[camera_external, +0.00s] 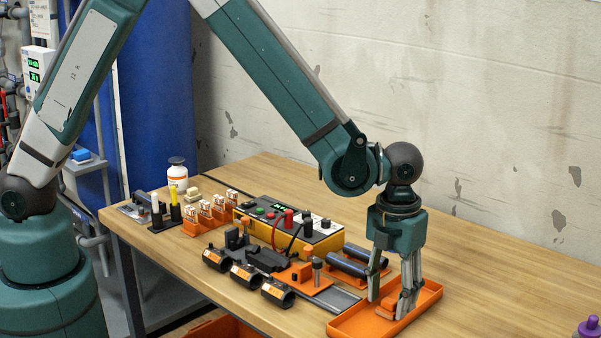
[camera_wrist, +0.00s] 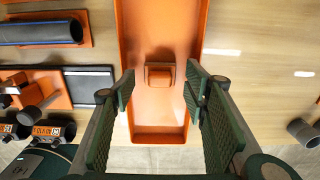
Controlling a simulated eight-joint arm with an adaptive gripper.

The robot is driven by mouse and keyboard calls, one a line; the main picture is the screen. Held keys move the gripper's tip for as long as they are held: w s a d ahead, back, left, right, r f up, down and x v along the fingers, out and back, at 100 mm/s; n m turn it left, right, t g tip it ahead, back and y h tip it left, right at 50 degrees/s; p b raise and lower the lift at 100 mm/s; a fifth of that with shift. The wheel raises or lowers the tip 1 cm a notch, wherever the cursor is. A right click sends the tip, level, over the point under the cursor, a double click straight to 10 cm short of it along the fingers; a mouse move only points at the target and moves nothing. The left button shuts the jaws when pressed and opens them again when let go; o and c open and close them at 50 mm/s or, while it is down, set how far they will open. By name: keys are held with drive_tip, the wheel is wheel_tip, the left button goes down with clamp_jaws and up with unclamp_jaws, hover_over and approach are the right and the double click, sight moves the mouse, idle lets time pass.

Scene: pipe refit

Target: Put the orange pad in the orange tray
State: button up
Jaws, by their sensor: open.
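The orange pad (camera_wrist: 160,75) is a small block inside the long orange tray (camera_wrist: 160,112), seen in the wrist view between my fingers. It appears to lie on the tray floor, with a dark shadow beside it. In the external view the tray (camera_external: 352,323) sits at the right front of the table, and the pad is partly hidden by my fingers. My gripper (camera_external: 389,300) points down over the tray with its fingers apart, one on each side of the pad. A gap shows between each finger and the pad in the wrist view.
Left of the tray are dark pipes on an orange holder (camera_wrist: 40,30), a grey plate (camera_wrist: 90,86) and black couplers (camera_external: 246,275). A yellow control box (camera_external: 290,228) stands behind them. The table right of the tray is mostly clear, with a grey ring (camera_wrist: 303,132) there.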

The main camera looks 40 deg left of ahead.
sight(387, 298)
wheel_tip(387, 298, up, 11)
drive_tip(key=p, duration=0.1)
idle(0.4)
drive_tip(key=shift+f, duration=0.15)
idle(0.4)
drive_tip(key=w+a+r+n+t, duration=0.1)
drive_tip(key=a+r+n, duration=0.5)
drive_tip(key=a, duration=0.4)
drive_tip(key=a+r+n+t+h, duration=0.1)
drive_tip(key=a+r+n, duration=0.45)
drive_tip(key=a, duration=0.45)
drive_tip(key=w+a+r+n+t, duration=0.1)
drive_tip(key=a+r+n, duration=0.5)
drive_tip(key=a, duration=0.4)
drive_tip(key=s+a+r+n+t, duration=0.1)
drive_tip(key=s+a+n, duration=0.3)
drive_tip(key=a+n, duration=0.2)
drive_tip(key=s+a+r+n+t, duration=0.1)
drive_tip(key=s+a+n, duration=0.4)
drive_tip(key=a, duration=0.5)
drive_tip(key=s+a+n+t+y, duration=0.1)
drive_tip(key=s+a+n+t, duration=0.1)
drive_tip(key=s+a+n, duration=0.3)
drive_tip(key=shift+a+r+n, duration=0.4)
drive_tip(key=shift+a+n, duration=0.85)
drive_tip(key=shift+a, duration=0.35)
